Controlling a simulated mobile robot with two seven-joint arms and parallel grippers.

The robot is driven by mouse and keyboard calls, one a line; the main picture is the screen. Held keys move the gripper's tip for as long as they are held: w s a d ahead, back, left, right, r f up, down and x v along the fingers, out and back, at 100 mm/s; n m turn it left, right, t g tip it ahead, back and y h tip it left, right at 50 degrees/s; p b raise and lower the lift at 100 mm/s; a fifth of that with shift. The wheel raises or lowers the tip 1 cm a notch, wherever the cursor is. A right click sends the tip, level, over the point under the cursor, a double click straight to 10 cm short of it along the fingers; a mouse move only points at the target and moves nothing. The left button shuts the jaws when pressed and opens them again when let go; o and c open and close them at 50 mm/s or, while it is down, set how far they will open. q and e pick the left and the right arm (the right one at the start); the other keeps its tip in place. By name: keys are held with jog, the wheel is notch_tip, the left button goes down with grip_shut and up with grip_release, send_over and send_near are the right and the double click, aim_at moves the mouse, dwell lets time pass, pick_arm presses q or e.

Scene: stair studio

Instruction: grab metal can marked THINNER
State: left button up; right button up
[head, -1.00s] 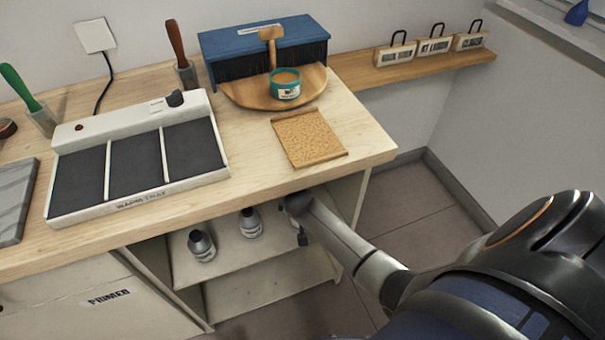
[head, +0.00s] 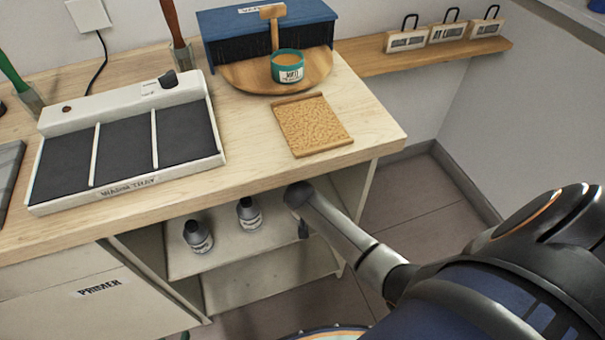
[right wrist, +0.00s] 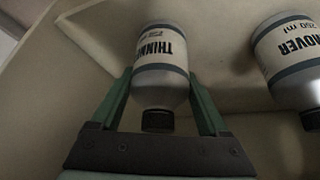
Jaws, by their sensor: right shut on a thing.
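The can marked THINNER (right wrist: 160,50), grey with a white label and dark cap, is between the two green fingers of my right gripper (right wrist: 160,88) in the right wrist view. The fingers are shut on it. It appears cap-down in that picture. In the head view my right arm reaches under the counter edge, and its fingers and the THINNER can are hidden there. Whether the can rests on the shelf or is lifted, I cannot tell. My left gripper is not in view.
A similar container marked REMOVER (right wrist: 292,55) stands close beside. Two dark-capped containers (head: 198,237) (head: 249,214) stand on the shelf (head: 212,262) left of my arm. The wooden counter (head: 255,160) overhangs it, carrying a warming tray (head: 75,197) and a cork-like board (head: 313,126).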

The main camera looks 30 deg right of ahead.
grip_shut()
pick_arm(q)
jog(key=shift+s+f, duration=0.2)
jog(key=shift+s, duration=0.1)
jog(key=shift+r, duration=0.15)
pick_arm(e)
jog(key=shift+r, duration=0.15)
